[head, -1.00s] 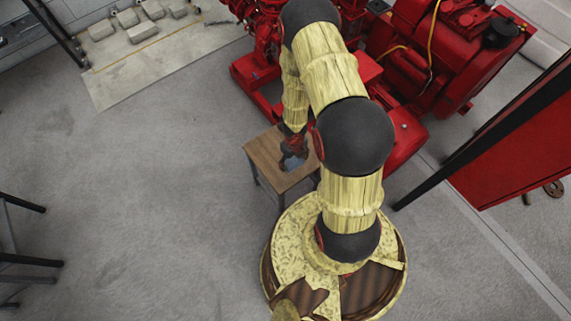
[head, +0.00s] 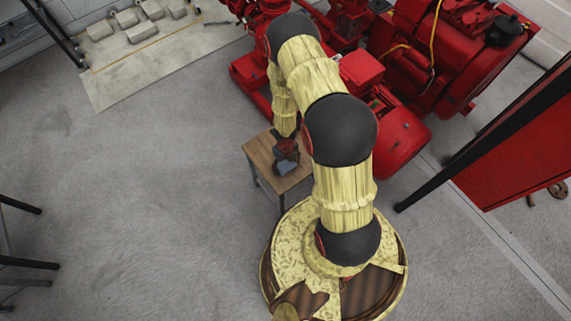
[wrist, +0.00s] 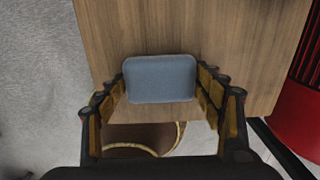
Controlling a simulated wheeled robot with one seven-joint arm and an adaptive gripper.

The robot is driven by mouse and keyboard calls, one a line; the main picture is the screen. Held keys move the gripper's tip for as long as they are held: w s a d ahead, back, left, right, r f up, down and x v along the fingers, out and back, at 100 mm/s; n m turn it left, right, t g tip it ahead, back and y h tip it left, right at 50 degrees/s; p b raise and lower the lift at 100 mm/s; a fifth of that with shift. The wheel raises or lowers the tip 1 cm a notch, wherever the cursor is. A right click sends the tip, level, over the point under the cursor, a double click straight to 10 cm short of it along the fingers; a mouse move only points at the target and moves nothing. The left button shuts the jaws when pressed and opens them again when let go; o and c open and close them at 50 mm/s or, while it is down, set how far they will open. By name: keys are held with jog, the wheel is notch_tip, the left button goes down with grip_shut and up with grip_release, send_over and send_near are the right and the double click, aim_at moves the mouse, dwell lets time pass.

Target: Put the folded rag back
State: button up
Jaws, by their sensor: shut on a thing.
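The folded rag (wrist: 160,79) is a small blue-grey pad with rounded corners. It sits between the two fingers of my gripper (wrist: 160,92) in the wrist view, and the fingers are shut on its left and right sides. In the head view my gripper (head: 287,158) and the rag (head: 286,170) show over the small wooden table (head: 262,155). The rag lies over the wooden top in the wrist view too (wrist: 215,35). I cannot tell whether the rag touches the top or hangs just above it.
Red pump machinery (head: 400,140) stands close behind and to the right of the table. A red panel on dark posts (head: 520,150) is at the right. Concrete blocks (head: 140,30) lie at the upper left. The grey floor left of the table is clear.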

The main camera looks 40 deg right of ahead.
jog(key=shift+f, duration=0.15)
jog(key=o, duration=1)
jog(key=shift+o, duration=0.2)
